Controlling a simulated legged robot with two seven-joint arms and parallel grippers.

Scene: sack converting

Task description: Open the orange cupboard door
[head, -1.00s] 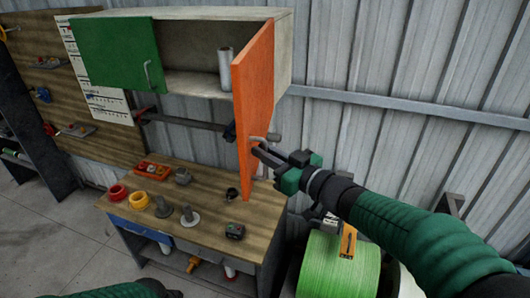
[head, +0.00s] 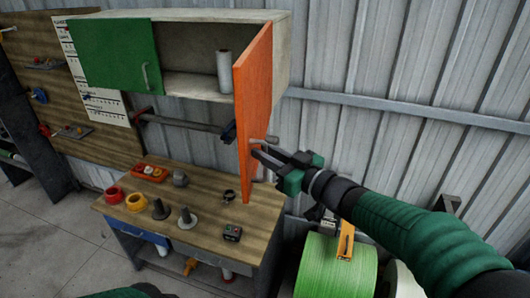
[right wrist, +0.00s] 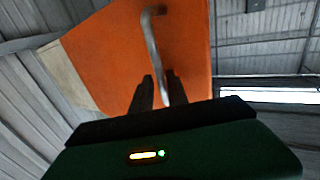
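The orange cupboard door (head: 253,105) stands swung out from the wall cupboard (head: 190,58), and the right compartment is uncovered. Its grey bar handle (head: 264,140) is on the outer face near the lower end. My right gripper (head: 258,152) is at this handle. In the right wrist view, the handle (right wrist: 154,48) runs down between the two close-set fingers of the gripper (right wrist: 159,80), with the orange door (right wrist: 110,60) behind. The fingers look closed around the bar. My left gripper is not in view; only a bit of dark green arm shows at the bottom.
A green door (head: 112,58) covers the cupboard's left side. A white roll (head: 224,72) stands inside the uncovered part. Below is a wooden workbench (head: 200,205) with tape rolls and small parts. A green spool (head: 335,268) stands on the right, below my right arm.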

